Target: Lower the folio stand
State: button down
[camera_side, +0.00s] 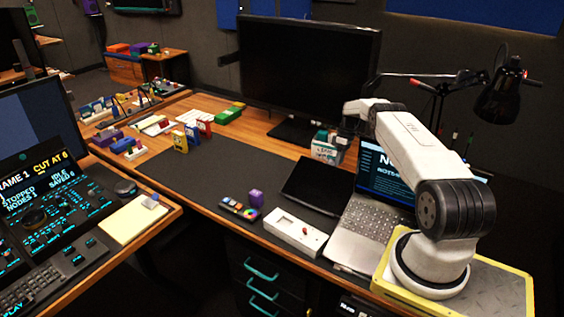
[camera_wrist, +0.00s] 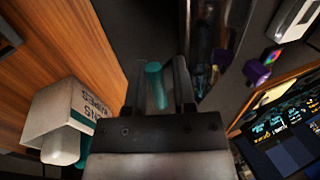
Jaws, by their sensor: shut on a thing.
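My gripper (camera_wrist: 160,72) points down in the wrist view, its two dark fingers on either side of a teal rod-like handle (camera_wrist: 156,88). It is shut on this handle. A dark, glossy panel (camera_wrist: 212,45), which I take for the folio stand, lies just beyond the right finger. In the side view the black panel (camera_side: 312,186) lies on or close above the dark mat, left of the laptop; its exact tilt is unclear. My fingertips are hidden in the side view, behind the lens wipes box and my wrist.
The lens wipes box (camera_side: 327,149) stands close to my gripper and also shows in the wrist view (camera_wrist: 70,112). The dark mat (camera_side: 215,170) is clear at left.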

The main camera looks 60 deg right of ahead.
jog(key=shift+a+f, duration=0.15)
jog(key=shift+f, duration=0.2)
jog(key=c, duration=0.6)
grip_release()
jog(key=shift+c, duration=0.2)
jog(key=shift+r, duration=0.15)
jog(key=a+v, duration=0.2)
jog(key=v, duration=0.9)
jog(key=shift+r, duration=0.65)
jog(key=shift+d, duration=0.1)
